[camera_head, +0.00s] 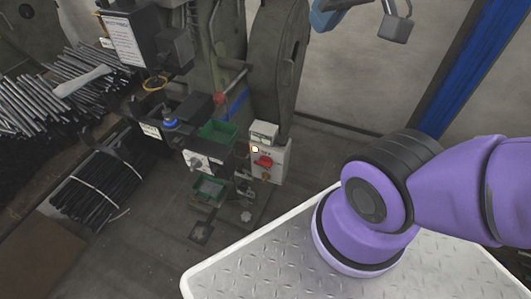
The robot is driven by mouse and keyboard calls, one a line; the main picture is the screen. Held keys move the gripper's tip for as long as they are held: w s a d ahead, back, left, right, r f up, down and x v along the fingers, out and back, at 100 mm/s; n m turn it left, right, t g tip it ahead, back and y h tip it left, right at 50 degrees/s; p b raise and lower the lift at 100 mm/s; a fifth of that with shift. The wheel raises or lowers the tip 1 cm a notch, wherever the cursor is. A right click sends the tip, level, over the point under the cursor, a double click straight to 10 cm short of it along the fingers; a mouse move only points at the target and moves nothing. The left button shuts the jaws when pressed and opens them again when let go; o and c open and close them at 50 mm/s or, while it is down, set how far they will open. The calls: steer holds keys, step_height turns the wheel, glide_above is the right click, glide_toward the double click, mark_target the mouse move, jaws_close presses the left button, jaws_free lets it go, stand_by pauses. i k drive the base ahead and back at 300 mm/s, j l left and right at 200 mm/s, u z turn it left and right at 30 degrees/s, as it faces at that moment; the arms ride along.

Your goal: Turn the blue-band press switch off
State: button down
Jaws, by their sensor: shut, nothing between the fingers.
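A grey switch box (278,168) with a red switch (264,161) on its front is mounted low on a dark green press (276,70) in the middle of the head view. The switch's setting is too small to read. A blue strip (237,105) shows beside the press column; I cannot tell whether it is the press's band. A second, smaller box with a round knob (197,160) sits to the left. My gripper is outside the view; only purple links of my arm show at the right.
Green trays (217,134) and a blue-topped button (170,121) are left of the switch box. Bundles of metal rods (98,188) lie at the left. A blue post (460,75) stands at the right. Some dark floor (150,240) is clear in front.

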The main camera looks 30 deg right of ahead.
mark_target(266, 162)
steer(key=k+j+z, duration=0.2)
steer(key=j+z, duration=0.15)
steer(key=k+j+z, duration=0.25)
steer(key=j+z, duration=0.15)
steer(key=k+j+z, duration=0.35)
steer(key=i+l, duration=0.05)
